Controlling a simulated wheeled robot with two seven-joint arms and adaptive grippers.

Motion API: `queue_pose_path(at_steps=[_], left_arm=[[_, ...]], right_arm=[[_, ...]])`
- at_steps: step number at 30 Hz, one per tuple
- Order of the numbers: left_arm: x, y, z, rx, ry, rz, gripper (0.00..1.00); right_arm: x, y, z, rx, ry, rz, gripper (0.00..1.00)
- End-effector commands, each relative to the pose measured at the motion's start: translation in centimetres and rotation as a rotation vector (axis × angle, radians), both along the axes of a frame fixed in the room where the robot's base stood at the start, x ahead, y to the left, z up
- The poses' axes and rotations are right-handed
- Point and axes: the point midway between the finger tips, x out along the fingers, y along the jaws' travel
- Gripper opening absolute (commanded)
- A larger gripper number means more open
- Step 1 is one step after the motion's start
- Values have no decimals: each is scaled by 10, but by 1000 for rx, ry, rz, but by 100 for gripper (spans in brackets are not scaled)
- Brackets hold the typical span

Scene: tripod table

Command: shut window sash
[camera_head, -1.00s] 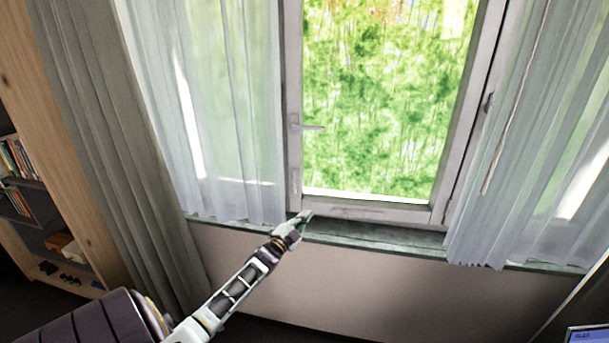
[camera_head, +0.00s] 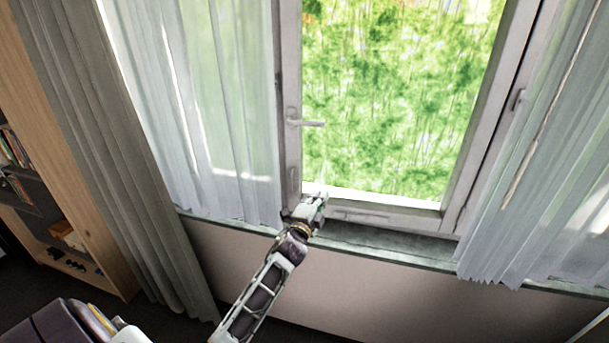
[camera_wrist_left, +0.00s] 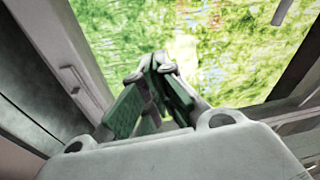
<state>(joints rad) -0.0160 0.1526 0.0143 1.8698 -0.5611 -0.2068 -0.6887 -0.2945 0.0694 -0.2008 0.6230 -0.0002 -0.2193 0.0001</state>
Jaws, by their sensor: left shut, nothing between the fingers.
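The window sash (camera_head: 400,217) has a pale grey frame around a bright pane with green foliage behind it. Its lever handle (camera_head: 306,123) points right from the left stile. I cannot tell how far the sash stands from its surrounding frame. My left gripper (camera_head: 321,198) is shut and empty, in front of the sash's lower left corner; contact cannot be told. In the left wrist view my gripper's green-padded fingers (camera_wrist_left: 158,62) meet at the tips before the bright pane, with grey frame bars on both sides. My right gripper is not in view.
Sheer curtains hang left (camera_head: 225,120) and right (camera_head: 530,190) of the window. A dark curtain (camera_head: 100,130) and a wooden bookcase (camera_head: 85,215) stand farther left. The window sill (camera_head: 400,250) runs below the sash and looks bare.

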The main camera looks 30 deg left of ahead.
Motion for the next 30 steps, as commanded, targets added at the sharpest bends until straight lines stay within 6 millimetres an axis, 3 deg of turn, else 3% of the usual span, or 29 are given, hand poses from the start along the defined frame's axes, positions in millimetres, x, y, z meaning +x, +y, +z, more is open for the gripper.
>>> queue_pose_path(at_steps=[6, 15, 30], left_arm=[[-4, 17, 1, 86, 53, 91, 0], [-8, 38, -16, 148, 145, 190, 0], [-8, 40, -18, 162, 160, 200, 0]], right_arm=[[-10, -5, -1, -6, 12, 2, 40], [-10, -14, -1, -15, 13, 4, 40], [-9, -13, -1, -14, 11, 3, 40]])
